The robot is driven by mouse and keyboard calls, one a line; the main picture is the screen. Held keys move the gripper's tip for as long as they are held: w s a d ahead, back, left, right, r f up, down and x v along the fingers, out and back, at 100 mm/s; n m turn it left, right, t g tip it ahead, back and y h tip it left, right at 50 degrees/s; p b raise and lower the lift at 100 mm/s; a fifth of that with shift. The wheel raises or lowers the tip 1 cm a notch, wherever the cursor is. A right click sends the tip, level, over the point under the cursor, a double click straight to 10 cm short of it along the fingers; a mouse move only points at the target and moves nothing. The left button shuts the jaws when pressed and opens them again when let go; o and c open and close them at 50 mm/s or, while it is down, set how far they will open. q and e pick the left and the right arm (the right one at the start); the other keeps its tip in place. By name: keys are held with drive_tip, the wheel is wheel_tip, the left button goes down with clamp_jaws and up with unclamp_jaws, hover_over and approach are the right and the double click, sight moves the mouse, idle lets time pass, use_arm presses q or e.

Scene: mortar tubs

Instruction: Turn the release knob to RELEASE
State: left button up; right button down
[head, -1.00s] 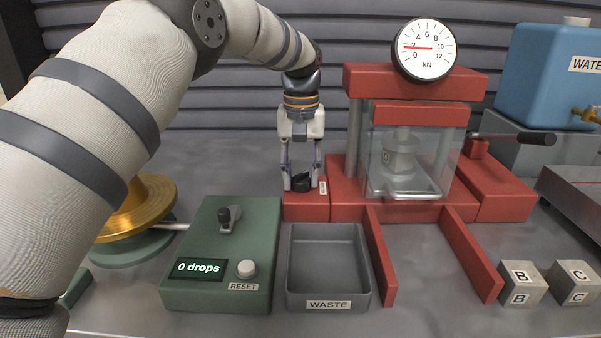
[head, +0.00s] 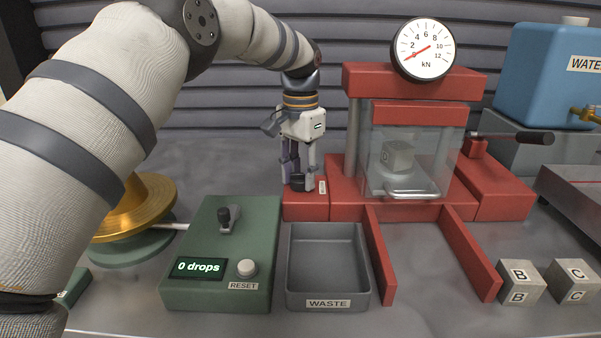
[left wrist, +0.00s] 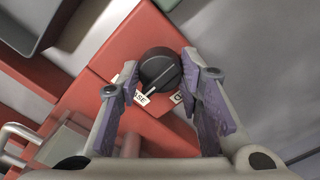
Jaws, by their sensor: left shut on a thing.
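The release knob (left wrist: 158,68) is black and round, on top of a red block (head: 305,208) at the left of the press. In the left wrist view its white mark points down-left, toward a partly hidden label (left wrist: 142,98) ending in "SE". A second label (left wrist: 177,97), starting with "C", is mostly hidden. My left gripper (head: 299,184) points straight down and is shut on the knob, one finger on each side; its fingers also show in the left wrist view (left wrist: 158,88). My right gripper is not in view.
The red press holds cube D (head: 398,155) behind a clear guard (head: 375,165); its gauge (head: 424,49) reads about 0. A grey WASTE tray (head: 328,303) and a green drop-counter box (head: 245,215) stand in front. Cubes B (head: 521,283) and C (head: 573,281) lie front right.

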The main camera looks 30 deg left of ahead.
sight(300, 174)
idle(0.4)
use_arm(q)
drive_tip(key=o, duration=1.2)
wheel_tip(300, 174, up, 12)
